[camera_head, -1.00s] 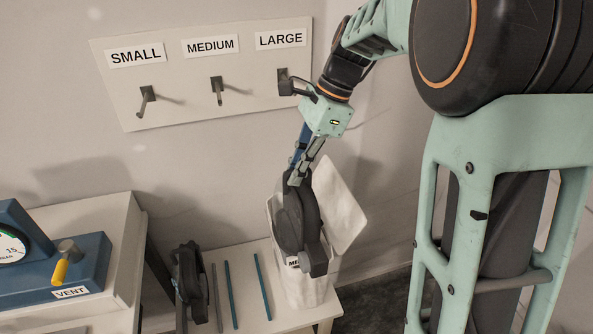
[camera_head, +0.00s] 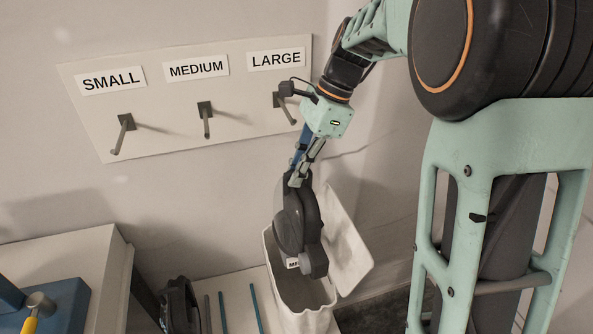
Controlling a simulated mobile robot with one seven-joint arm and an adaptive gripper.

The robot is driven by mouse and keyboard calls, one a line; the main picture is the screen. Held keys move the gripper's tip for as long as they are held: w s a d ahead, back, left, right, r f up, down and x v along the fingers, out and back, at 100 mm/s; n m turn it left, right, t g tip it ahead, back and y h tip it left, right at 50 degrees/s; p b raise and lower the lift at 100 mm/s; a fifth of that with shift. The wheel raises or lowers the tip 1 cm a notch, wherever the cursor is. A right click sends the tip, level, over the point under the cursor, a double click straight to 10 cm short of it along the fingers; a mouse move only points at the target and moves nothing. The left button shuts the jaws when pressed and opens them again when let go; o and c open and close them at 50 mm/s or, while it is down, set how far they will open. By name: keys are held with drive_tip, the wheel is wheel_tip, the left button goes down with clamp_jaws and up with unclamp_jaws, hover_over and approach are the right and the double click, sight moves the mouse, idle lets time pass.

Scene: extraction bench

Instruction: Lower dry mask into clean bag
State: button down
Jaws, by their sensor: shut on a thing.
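The dry mask (camera_head: 289,222) is dark grey to black with a round side part and a small white label. It hangs tilted from my gripper (camera_head: 297,177), which is shut on its upper end. The clean bag (camera_head: 299,302) is a white open container on the bench, with its flap (camera_head: 350,240) raised at the right. The mask is over the bag's opening, and its lower end overlaps the mouth in the picture. I cannot tell how far the mask is inside the bag. The bag's bottom is cut off by the frame.
A second dark mask (camera_head: 178,303) stands at lower left, beside several thin rods (camera_head: 255,308) on the bench. A wall board (camera_head: 160,140) has hooks labelled SMALL, MEDIUM and LARGE. A blue device with a yellow handle (camera_head: 38,318) is at far left.

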wheel_tip(320, 180, down, 30)
drive_tip(key=b, duration=1.7)
idle(0.6)
drive_tip(key=c, duration=1.9)
unclamp_jaws()
drive_tip(key=shift+c, duration=0.2)
drive_tip(key=shift+d+r, duration=0.1)
drive_tip(key=shift+r, duration=0.05)
